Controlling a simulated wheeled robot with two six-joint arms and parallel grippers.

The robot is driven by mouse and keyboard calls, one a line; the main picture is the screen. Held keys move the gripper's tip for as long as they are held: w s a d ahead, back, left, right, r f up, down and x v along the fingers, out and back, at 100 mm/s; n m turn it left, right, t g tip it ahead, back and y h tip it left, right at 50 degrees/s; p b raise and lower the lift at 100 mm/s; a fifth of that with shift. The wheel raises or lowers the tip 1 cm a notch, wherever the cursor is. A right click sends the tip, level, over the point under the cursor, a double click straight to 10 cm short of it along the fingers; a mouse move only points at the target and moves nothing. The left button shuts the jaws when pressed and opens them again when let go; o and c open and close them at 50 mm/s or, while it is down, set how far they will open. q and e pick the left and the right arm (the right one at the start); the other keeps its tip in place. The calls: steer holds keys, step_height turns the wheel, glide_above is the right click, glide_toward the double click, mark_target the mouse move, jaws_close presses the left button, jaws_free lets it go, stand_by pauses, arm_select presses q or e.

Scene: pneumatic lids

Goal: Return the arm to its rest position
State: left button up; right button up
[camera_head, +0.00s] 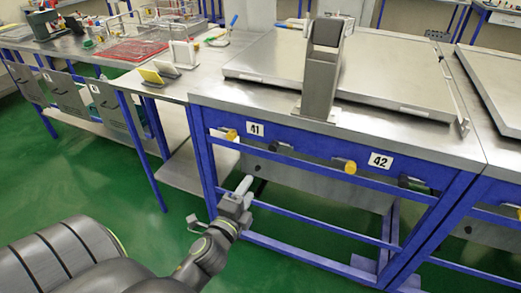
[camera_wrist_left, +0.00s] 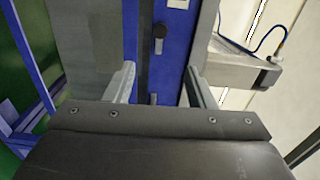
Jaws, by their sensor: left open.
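My left gripper (camera_head: 222,203) is low in front of the blue-framed steel table (camera_head: 262,105), below the tabletop edge and near the 41 label. My left arm comes in from the lower left corner. The jaws are open and nothing shows between them. In the left wrist view the two fingers of the gripper (camera_wrist_left: 160,82) stand apart, with a blue upright and a dark handle beyond them. My right gripper is in neither view.
A grey lid (camera_head: 375,70) lies on the table, with a grey upright block (camera_head: 319,85) in front. Yellow and black knobs (camera_head: 350,167) stick out of the front rail. A bench with a red tray (camera_head: 130,50) stands at left. Green floor (camera_head: 110,185) is open between.

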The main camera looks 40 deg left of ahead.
arm_select(q)
steer(key=s+f+n+g+h+p, duration=0.1)
steer(key=s+f+n+g, duration=0.15)
steer(key=f, duration=0.75)
steer(key=s+a+f+n+g+p, duration=0.1)
steer(key=s+f+n+g, duration=0.15)
steer(key=f, duration=0.75)
steer(key=s+f+n+g+h+p, duration=0.1)
steer(key=s+f+n+g, duration=0.2)
steer(key=f, duration=0.6)
steer(key=s+d+f+n+g, duration=0.1)
steer(key=s+f+n+g, duration=0.2)
steer(key=s+f, duration=0.7)
steer(key=shift+s+d+f+g+p, duration=0.3)
steer(key=shift+s+g, duration=0.3)
steer(key=shift+s, duration=0.45)
steer(key=s+d+f+n+g, duration=0.1)
steer(key=s+f, duration=0.1)
steer(key=s, duration=0.3)
steer(key=s+f+n+g+h, duration=0.1)
steer(key=s+f+n, duration=0.1)
steer(key=s, duration=0.3)
steer(key=s+d+f+n+g+p, duration=0.1)
steer(key=s+f+g, duration=0.1)
steer(key=s, duration=0.3)
steer(key=shift+s+d+n, duration=0.3)
